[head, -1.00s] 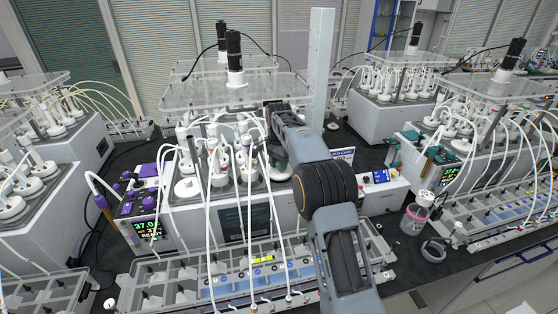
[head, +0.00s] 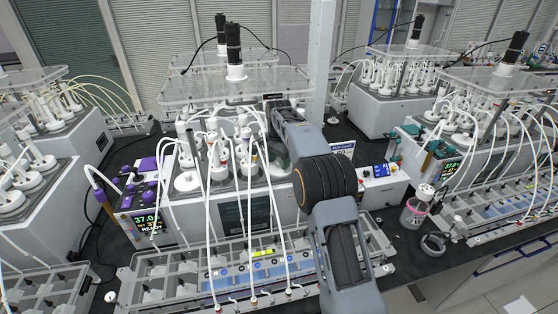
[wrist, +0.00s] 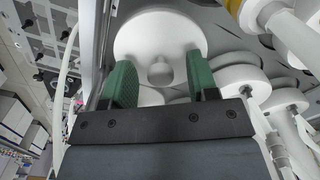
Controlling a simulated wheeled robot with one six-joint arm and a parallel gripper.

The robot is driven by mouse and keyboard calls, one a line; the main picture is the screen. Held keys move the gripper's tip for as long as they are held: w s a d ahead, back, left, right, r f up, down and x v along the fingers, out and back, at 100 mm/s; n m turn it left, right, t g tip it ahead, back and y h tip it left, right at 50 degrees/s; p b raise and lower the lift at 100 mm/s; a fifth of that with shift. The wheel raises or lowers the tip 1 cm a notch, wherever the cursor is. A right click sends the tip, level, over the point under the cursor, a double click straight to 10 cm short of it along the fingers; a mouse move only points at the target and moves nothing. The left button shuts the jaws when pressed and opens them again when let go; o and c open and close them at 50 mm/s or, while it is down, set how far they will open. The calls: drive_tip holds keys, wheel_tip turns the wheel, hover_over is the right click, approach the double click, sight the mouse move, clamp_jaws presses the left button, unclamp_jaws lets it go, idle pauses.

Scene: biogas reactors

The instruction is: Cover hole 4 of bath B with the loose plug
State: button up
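In the wrist view a white round plug (wrist: 160,32) with a small central knob lies just beyond my gripper (wrist: 159,68). The green-padded fingers stand apart, one on each side of the knob, with visible gaps between pads and knob. In the head view my gripper (head: 277,152) is low over the right part of the middle bath (head: 165,218), under its clear top plate; the arm hides that corner, including any plug or hole there. A white disc (head: 187,181) lies at the bath's front left. Hole numbers and the bath's letter are not readable.
White bottles with tubes (head: 218,165) crowd the bath beside my gripper. The clear plate (head: 205,92) with a black motor stands above. A grey tray rack (head: 180,275) with tubes lies in front. A control box (head: 145,205) is at left, a jar (head: 413,213) at right.

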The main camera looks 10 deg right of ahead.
wheel_tip(320, 180, up, 12)
idle(0.9)
idle(0.5)
